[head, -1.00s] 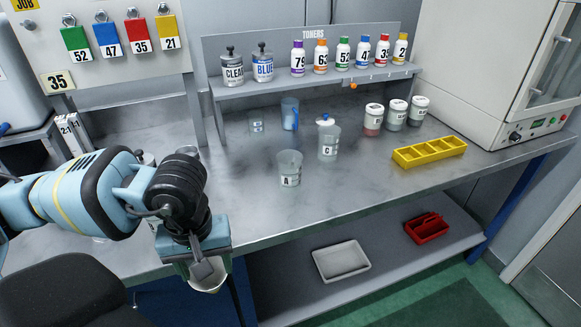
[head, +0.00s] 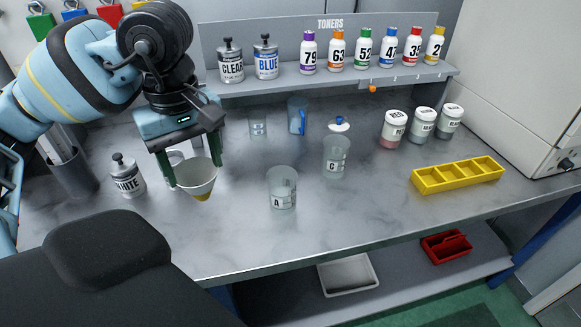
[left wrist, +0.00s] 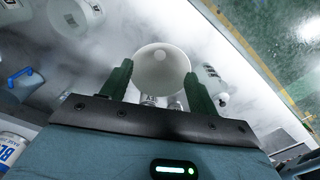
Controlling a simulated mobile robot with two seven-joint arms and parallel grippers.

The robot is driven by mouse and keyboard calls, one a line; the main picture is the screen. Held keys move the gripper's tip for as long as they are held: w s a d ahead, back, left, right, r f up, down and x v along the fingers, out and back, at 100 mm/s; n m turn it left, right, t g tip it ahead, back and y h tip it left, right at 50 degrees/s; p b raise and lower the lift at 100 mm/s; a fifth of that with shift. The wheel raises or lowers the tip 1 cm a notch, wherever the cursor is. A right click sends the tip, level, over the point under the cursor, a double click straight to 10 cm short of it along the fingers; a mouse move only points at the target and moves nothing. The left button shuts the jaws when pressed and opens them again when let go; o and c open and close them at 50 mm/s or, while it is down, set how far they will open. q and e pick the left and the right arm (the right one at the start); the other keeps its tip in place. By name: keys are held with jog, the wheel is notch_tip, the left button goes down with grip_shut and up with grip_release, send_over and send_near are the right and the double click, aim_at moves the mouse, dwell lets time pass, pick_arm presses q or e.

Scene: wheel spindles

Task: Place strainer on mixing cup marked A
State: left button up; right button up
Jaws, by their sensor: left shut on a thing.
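My left gripper (head: 194,165) is shut on a white cone-shaped strainer (head: 196,178) with a yellowish tip. It holds the strainer upright, tip down, above the bench and to the left of cup A. In the left wrist view the strainer (left wrist: 162,70) sits between the two green fingers. Mixing cup A (head: 282,188) is a clear cup standing on the bench, open at the top, with nothing on it. Mixing cup C (head: 336,155) stands behind it to the right. My right gripper is not in view.
A WHITE can (head: 128,177) stands left of the strainer. A blue-handled cup (head: 297,115) and a small clear cup (head: 258,124) stand behind. A yellow tray (head: 457,175), lidded jars (head: 394,130) and the toner shelf (head: 390,77) lie to the right and back. The bench front is clear.

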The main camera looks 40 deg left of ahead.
pick_arm(q)
jog(key=shift+w+d, duration=0.1)
jog(key=shift+d, duration=0.1)
jog(key=w+d+p, duration=0.1)
jog(key=w+d, duration=0.1)
jog(key=w, duration=0.4)
jog(key=w+d+f+p, duration=0.1)
jog(key=w+d, duration=0.2)
jog(key=w, duration=0.4)
jog(key=shift+w+d+f, duration=0.15)
jog(key=shift+d+f, duration=0.05)
jog(key=shift+d, duration=0.15)
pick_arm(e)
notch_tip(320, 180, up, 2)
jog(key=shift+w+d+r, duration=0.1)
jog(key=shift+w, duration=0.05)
pick_arm(q)
jog(key=f, duration=0.3)
jog(key=shift+w+d+f, duration=0.15)
jog(key=shift+w+f, duration=0.15)
jog(key=shift+w, duration=0.05)
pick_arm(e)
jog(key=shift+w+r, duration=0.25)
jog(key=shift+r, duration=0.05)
pick_arm(q)
jog(key=shift+f, duration=0.1)
jog(key=shift+f, duration=0.35)
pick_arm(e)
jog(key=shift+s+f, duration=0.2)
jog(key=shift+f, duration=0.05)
